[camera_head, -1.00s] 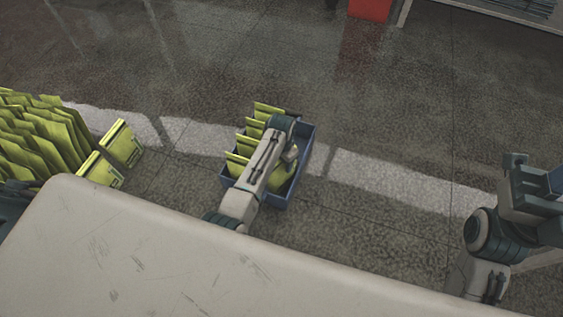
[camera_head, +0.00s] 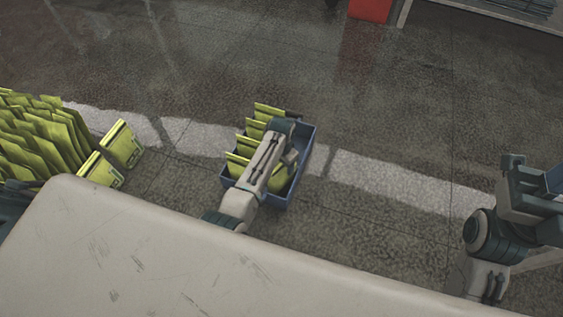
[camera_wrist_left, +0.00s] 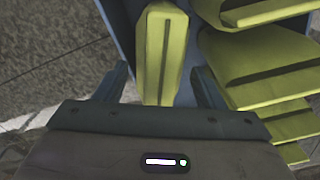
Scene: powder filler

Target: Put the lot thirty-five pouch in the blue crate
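The blue crate (camera_head: 308,150) stands on the floor and holds several yellow-green pouches (camera_head: 262,110) in a row along its left side. Another pouch (camera_wrist_left: 162,50) stands apart from that row, on the crate's other side; my arm partly covers it in the head view (camera_head: 276,182). My left gripper (camera_wrist_left: 160,86) is over the crate, its fingers spread on either side of this pouch with gaps visible. Its fingertips are hidden in the head view. I cannot read any lot number. My right gripper (camera_head: 538,178) is at the far right, away from the crate.
Many pouches (camera_head: 40,135) stand packed at the left, with two labelled pouches (camera_head: 122,144) beside them. A pale, scratched surface (camera_head: 150,250) fills the foreground. Floor right of the crate is clear. A red object (camera_head: 369,8) is at the far back.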

